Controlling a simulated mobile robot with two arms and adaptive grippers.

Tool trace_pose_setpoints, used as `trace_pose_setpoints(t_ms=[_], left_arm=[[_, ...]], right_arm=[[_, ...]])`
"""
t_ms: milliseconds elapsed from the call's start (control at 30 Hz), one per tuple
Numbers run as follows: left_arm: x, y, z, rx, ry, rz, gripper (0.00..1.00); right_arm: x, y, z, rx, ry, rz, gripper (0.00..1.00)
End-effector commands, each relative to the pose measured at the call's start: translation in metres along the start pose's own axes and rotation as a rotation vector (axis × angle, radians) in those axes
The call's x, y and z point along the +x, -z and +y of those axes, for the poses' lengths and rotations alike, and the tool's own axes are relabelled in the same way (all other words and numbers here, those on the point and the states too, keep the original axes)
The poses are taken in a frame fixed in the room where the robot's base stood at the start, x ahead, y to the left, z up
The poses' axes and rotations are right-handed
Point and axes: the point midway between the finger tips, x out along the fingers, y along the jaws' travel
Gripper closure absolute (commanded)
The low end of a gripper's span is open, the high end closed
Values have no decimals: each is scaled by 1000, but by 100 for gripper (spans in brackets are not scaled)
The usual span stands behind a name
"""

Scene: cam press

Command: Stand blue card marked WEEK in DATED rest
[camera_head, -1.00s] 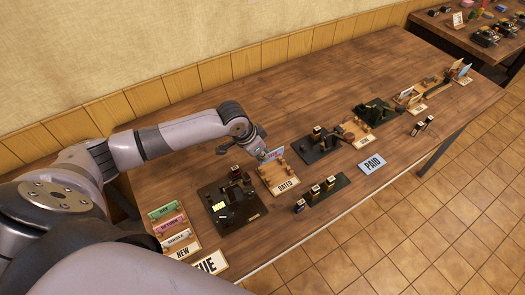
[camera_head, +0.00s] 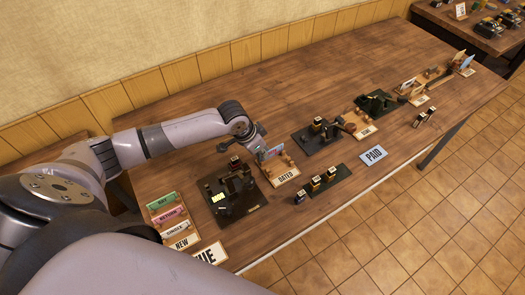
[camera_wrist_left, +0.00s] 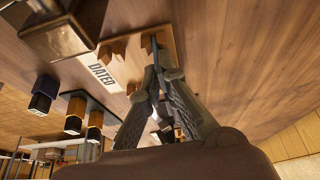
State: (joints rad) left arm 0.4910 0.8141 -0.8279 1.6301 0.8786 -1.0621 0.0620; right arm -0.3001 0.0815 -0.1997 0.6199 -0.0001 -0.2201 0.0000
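The blue card (camera_head: 273,152) stands about upright at the back of the wooden DATED rest (camera_head: 289,176), with small wooden pegs in front of it. Its lettering is too small to read. My left gripper (camera_head: 261,144) is at the card's upper left edge. In the left wrist view my left gripper (camera_wrist_left: 158,72) has its fingertips together on the card's thin edge, over the DATED rest (camera_wrist_left: 116,78). I cannot tell whether the card's lower edge touches the rest. My right gripper is not in view.
A black stamp press (camera_head: 232,190) stands left of the rest. A dark strip with several stamps (camera_head: 324,183) lies in front. A rack of coloured cards (camera_head: 170,215) is at the left.

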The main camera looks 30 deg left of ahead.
Motion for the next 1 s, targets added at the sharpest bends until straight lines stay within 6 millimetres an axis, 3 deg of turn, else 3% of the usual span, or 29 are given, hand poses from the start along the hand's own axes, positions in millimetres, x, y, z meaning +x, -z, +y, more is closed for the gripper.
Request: trace_pose_setpoints(t_ms=[467,867,1000], left_arm=[[4,-1,0,-1,0,0,100],[4,-2,0,0,0,0,72],[4,-2,0,0,0,0,72]], right_arm=[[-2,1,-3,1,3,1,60],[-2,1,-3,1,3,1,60],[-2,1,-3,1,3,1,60]])
